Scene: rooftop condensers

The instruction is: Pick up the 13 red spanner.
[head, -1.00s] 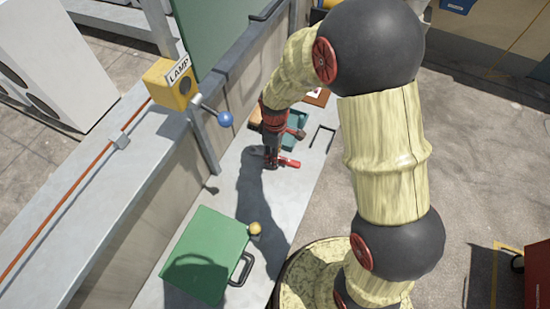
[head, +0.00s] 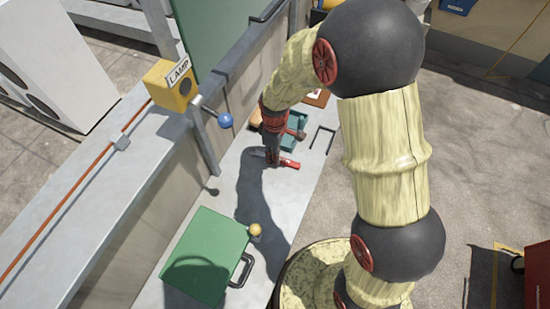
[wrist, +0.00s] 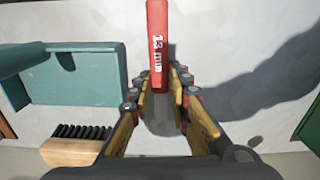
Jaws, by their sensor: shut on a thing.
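The red spanner, marked "13 mm", shows in the wrist view (wrist: 157,45), its red handle running from the top edge down between my gripper's fingers. In the head view its red end (head: 290,164) sticks out to the right of my gripper (head: 272,162), low over the grey ledge. My gripper (wrist: 160,95) is shut on the spanner, with a finger on each side of it.
A teal tray (wrist: 75,75) and a wooden-backed brush (wrist: 75,150) lie to the left in the wrist view. In the head view, a green box (head: 205,255) stands on the near ledge, and a yellow lamp box (head: 168,84) with a blue-knobbed lever (head: 225,120) is on the wall.

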